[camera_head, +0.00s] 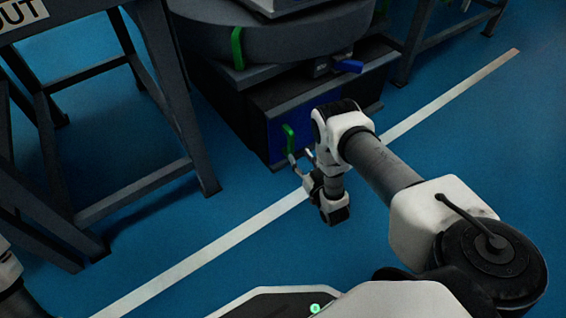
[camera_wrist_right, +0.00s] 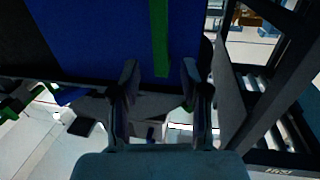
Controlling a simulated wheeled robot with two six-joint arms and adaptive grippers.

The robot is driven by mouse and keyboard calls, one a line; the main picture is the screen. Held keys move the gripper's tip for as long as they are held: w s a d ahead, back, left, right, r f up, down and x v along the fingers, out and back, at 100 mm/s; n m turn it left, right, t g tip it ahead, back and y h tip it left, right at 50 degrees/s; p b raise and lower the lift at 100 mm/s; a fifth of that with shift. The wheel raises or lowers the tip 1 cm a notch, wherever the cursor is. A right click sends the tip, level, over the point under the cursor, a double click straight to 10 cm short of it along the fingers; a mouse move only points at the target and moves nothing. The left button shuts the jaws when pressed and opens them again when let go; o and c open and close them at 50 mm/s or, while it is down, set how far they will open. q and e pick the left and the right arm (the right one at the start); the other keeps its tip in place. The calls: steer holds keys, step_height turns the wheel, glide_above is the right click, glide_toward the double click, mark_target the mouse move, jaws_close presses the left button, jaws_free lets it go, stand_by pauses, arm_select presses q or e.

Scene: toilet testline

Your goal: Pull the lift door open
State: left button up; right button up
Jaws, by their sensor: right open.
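A dark lift unit stands on the floor at the upper middle of the head view. Its blue door panel (camera_head: 274,134) faces me and carries an upright green handle (camera_head: 289,138). My right gripper (camera_head: 299,158) is open, close in front of the handle's lower part. In the right wrist view, the gripper (camera_wrist_right: 160,72) has its two fingers apart. The green handle (camera_wrist_right: 160,35) shows as a strip between them, against the blue panel (camera_wrist_right: 90,35). I cannot tell whether the fingers touch it. My left gripper is not in view.
A dark frame table (camera_head: 190,110) stands at the left. The blue floor in front is clear, crossed by a white line (camera_head: 230,238).

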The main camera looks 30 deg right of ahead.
mark_target(292, 145)
steer(key=w+b, duration=0.1)
steer(key=w, duration=0.1)
steer(key=w+b, duration=0.1)
steer(key=w, duration=0.2)
steer(key=w+b, duration=0.2)
steer(key=shift+w+d, duration=0.3)
steer(key=shift+d, duration=0.1)
jaws_close()
